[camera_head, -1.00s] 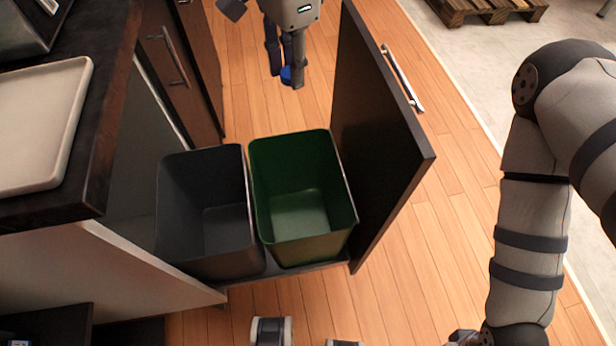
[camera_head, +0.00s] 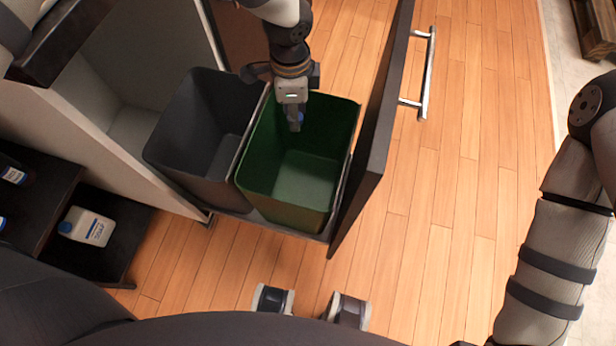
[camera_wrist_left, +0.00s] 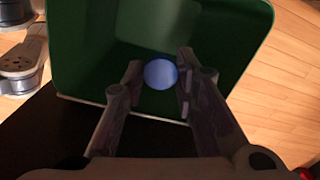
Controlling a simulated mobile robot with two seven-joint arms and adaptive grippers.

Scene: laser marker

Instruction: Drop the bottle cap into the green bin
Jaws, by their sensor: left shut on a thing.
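The green bin (camera_head: 290,185) stands open in the pulled-out drawer, right of the grey bin. It also fills much of the left wrist view (camera_wrist_left: 75,50). My left gripper (camera_head: 296,122) points down over the green bin's opening, near its far side. It is shut on the blue bottle cap (camera_wrist_left: 160,74), which sits between the fingertips in the left wrist view with the bin's green inside behind it. In the head view the cap (camera_head: 299,118) is mostly hidden by the fingers. My right gripper is out of view; only my right arm shows.
A dark grey bin (camera_head: 205,135) stands directly left of the green one. The drawer front (camera_head: 376,130) with its handle (camera_head: 428,75) rises close on the right. A white soap bottle (camera_head: 87,227) lies on a low dark shelf. Wooden floor is clear at right.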

